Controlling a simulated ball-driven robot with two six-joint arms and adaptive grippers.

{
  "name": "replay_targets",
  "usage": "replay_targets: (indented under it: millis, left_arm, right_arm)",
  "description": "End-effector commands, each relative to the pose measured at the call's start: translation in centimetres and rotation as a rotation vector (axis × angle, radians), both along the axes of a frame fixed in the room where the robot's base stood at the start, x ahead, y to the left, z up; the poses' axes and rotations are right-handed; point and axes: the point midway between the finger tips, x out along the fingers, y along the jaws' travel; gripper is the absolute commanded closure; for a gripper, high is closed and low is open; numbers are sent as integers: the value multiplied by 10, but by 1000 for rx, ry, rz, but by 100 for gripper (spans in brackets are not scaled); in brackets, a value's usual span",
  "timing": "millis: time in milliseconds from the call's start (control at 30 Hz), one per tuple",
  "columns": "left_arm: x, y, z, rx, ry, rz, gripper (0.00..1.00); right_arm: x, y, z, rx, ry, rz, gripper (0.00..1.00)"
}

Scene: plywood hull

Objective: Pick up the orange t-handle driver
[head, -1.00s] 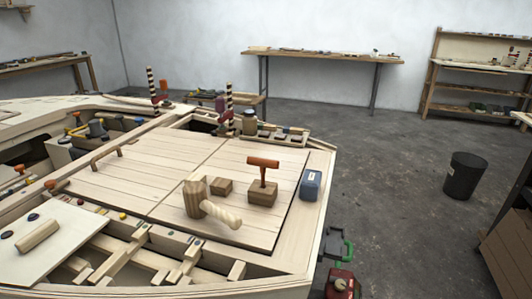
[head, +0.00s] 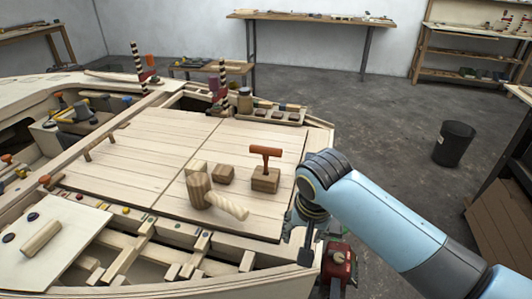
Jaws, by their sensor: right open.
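The orange t-handle driver (head: 265,153) stands upright in a small wooden block (head: 265,181) on the plywood deck, its crossbar on top. My right arm comes in from the lower right. My right gripper (head: 306,250) hangs low at the deck's right edge, to the right of and nearer than the driver, and apart from it. Its fingers are small and dark and partly hidden by my wrist. My left gripper is not in view.
A wooden mallet (head: 200,189) and a small wooden block (head: 224,174) stand left of the driver. A tray (head: 268,115) lies behind it. A red container (head: 338,258) stands beside the hull at front.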

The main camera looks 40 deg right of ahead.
Motion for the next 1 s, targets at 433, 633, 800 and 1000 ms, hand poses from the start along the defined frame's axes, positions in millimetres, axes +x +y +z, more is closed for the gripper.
replay_targets:
  millis: [433,633,800,1000]
  left_arm:
    - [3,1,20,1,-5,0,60]
    - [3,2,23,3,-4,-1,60]
    - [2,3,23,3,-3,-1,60]
    - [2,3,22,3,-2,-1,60]
  right_arm:
    - [163,-31,127,206,-116,-1252,50]
    - [190,-36,164,249,-146,-1551,50]
    - [195,-40,154,253,-148,-1605,50]
    - [200,-44,122,255,-150,-1602,50]
